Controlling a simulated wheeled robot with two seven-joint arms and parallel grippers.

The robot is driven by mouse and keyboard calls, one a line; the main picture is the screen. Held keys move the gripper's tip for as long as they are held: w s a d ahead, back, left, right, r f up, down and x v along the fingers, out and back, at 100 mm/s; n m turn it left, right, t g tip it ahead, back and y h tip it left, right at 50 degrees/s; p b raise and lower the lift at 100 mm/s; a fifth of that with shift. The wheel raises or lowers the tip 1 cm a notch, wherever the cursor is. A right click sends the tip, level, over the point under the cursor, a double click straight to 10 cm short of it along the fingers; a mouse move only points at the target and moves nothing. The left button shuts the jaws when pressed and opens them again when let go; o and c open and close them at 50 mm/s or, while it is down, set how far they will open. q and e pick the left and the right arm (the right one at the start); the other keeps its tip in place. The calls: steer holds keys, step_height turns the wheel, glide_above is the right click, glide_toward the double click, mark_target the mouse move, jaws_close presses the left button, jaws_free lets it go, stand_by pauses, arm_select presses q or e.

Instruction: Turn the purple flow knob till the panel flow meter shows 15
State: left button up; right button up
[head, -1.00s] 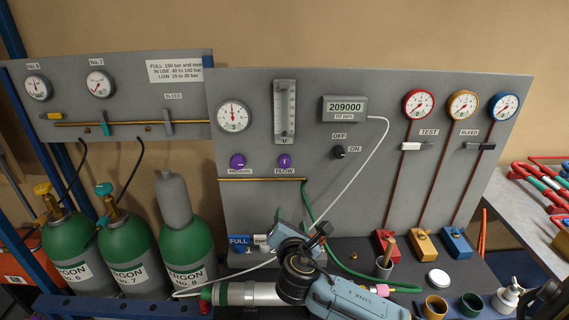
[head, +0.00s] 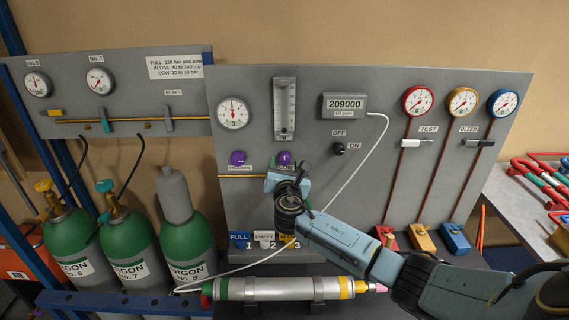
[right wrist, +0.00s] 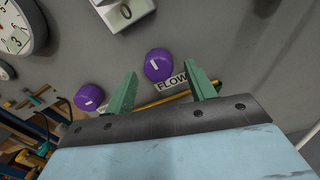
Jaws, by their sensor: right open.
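The purple flow knob (head: 284,158) is on the grey panel under the flow meter tube (head: 284,108). It also shows in the right wrist view (right wrist: 158,65), above its FLOW label, with a white mark on its face. My right gripper (right wrist: 162,85) is open, its two green fingers on either side below the knob and nothing between them; I cannot tell how far it stands off the panel. In the head view my right gripper (head: 287,175) is just below the knob and covers part of its label. The flow meter reading is too small to tell. My left gripper is not in view.
The purple pressure knob (head: 238,158) is to the left of the flow knob, with a round gauge (head: 233,113) above. A brass pipe (head: 238,177) runs below the knobs. A metal tube (head: 285,289) lies in front.

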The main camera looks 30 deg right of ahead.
steer(key=shift+x, duration=0.9)
steer(key=shift+c, duration=0.4)
steer(key=c, duration=0.9)
steer(key=shift+f, duration=0.1)
